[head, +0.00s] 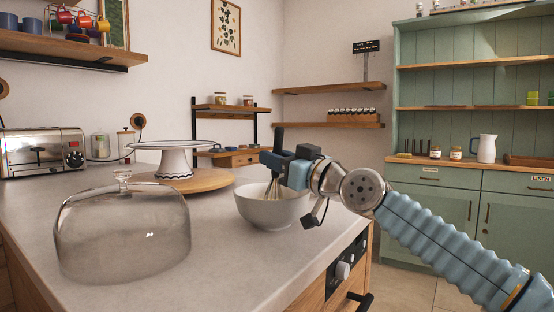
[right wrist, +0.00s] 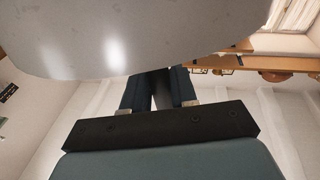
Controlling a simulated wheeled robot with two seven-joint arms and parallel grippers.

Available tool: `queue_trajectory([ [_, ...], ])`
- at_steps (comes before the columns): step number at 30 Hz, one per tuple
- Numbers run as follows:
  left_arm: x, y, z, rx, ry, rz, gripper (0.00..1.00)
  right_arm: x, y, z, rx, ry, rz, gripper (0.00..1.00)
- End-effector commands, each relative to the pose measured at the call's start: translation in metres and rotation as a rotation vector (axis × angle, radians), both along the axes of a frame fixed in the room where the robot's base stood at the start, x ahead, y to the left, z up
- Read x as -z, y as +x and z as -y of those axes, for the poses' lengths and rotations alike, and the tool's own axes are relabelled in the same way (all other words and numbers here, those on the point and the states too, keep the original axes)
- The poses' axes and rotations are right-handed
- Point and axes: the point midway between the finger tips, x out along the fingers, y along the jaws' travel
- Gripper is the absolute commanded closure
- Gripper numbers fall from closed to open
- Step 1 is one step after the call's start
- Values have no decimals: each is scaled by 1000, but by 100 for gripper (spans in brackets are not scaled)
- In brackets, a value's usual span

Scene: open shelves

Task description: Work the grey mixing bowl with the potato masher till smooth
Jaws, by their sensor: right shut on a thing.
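The grey mixing bowl (head: 272,212) stands upright on the counter, right of the glass dome. My right gripper (head: 280,160) is above the bowl, shut on the dark upright handle of the potato masher (head: 279,139). Thin metal wires below the handle reach down into the bowl; their lower ends are hidden by the rim. In the right wrist view, a dark handle (right wrist: 161,92) shows between my fingers, and a large curved grey surface, seemingly the bowl (right wrist: 130,35), fills the top. The bowl's contents cannot be made out. My left gripper is not in view.
A glass dome (head: 122,232) stands at the front left of the counter (head: 215,270). A toaster (head: 42,152) is at the far left. The counter's right edge lies close beside the bowl.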

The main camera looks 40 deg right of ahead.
Motion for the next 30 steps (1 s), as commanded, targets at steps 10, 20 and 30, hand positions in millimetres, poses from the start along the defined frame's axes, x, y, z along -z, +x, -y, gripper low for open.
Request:
queue_trajectory([
  [10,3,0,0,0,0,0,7,3,0,0,0,0,1,100],
  [20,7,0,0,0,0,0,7,7,0,0,0,0,0,100],
  [30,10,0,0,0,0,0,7,9,0,0,-1,1,-1,100],
])
